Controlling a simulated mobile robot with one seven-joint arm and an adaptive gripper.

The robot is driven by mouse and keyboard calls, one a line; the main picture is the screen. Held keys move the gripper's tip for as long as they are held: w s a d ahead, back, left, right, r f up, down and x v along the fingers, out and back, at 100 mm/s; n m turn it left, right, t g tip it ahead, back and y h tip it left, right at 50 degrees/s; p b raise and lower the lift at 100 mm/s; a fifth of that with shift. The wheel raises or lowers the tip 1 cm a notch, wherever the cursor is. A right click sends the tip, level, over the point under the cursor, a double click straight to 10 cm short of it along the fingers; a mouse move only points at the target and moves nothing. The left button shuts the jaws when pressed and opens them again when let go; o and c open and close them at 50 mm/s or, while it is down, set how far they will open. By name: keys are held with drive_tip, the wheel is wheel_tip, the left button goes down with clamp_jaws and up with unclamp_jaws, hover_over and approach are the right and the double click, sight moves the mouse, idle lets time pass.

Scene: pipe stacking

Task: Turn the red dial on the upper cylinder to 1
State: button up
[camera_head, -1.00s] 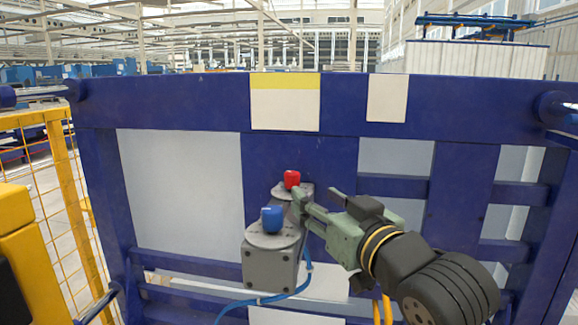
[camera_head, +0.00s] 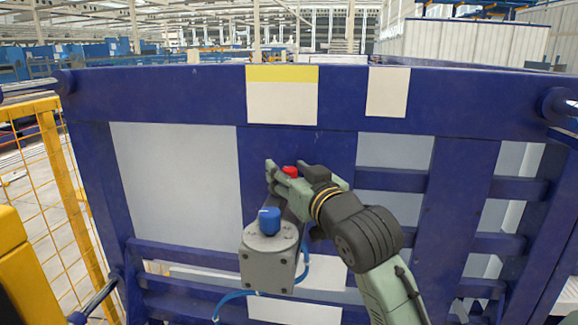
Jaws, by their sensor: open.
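The red dial (camera_head: 289,171) sits behind my gripper, on the rear of the grey cylinder block, and only its top shows. The blue dial (camera_head: 269,221) stands on the round top of the nearer grey cylinder (camera_head: 268,265). My gripper (camera_head: 284,172) is open. Its fingers point left and lie around or just in front of the red dial; I cannot tell whether they touch it. The upper cylinder's plate and any number marks by the red dial are hidden behind my gripper.
A blue steel frame (camera_head: 180,94) with pale panels stands behind the cylinders. A blue hose (camera_head: 232,296) curves below the block. A yellow mesh fence (camera_head: 62,165) stands at the left. The space left of the cylinders, before the pale panel (camera_head: 176,190), is clear.

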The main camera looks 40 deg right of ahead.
drive_tip(key=shift+w, duration=0.2)
drive_tip(key=shift+c, duration=0.2)
clamp_jaws()
idle(0.4)
